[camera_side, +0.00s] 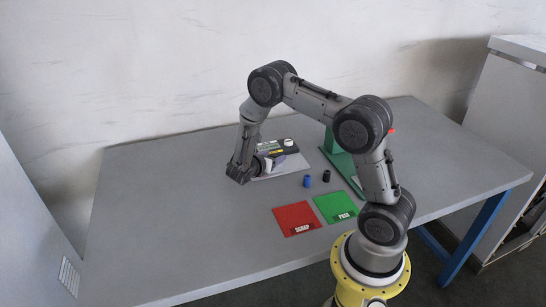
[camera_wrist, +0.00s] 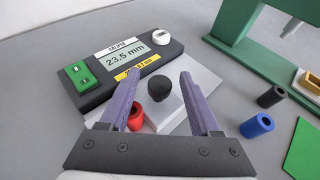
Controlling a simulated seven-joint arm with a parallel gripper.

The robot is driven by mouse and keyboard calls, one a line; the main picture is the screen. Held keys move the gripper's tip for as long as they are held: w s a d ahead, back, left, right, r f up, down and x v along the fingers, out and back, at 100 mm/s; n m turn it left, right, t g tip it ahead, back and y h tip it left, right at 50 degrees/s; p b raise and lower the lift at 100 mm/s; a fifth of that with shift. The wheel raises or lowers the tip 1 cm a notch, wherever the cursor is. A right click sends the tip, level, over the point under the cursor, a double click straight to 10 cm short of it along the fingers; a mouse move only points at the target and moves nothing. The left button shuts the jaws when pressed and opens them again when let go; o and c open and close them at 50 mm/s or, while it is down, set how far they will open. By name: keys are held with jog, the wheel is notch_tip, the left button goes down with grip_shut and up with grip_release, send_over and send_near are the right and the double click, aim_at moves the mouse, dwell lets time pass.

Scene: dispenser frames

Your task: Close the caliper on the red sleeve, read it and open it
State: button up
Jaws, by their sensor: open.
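The caliper gauge (camera_wrist: 92,98) is a dark box on a pale plate, with a display (camera_wrist: 124,59) reading 23.5 mm. It has a green switch block (camera_wrist: 81,77) and a white knob (camera_wrist: 161,37). In front stands a pale block (camera_wrist: 165,117) with a black knob (camera_wrist: 158,87). The red sleeve (camera_wrist: 136,117) stands beside this block, partly hidden by my left finger; contact cannot be told. My gripper (camera_wrist: 160,77) is open, its purple fingers either side of the black knob, with nothing visibly held. In the side view my gripper (camera_side: 270,162) is low over the plate.
A blue sleeve (camera_wrist: 257,126) and a black sleeve (camera_wrist: 271,96) stand right of the plate. A green stand (camera_wrist: 240,22) rises behind them. In the side view a red SCRAP mat (camera_side: 294,214) and green PASS mat (camera_side: 335,205) lie in front. The table's left is clear.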

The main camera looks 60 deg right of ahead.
grip_shut()
dwell(0.4)
dwell(1.1)
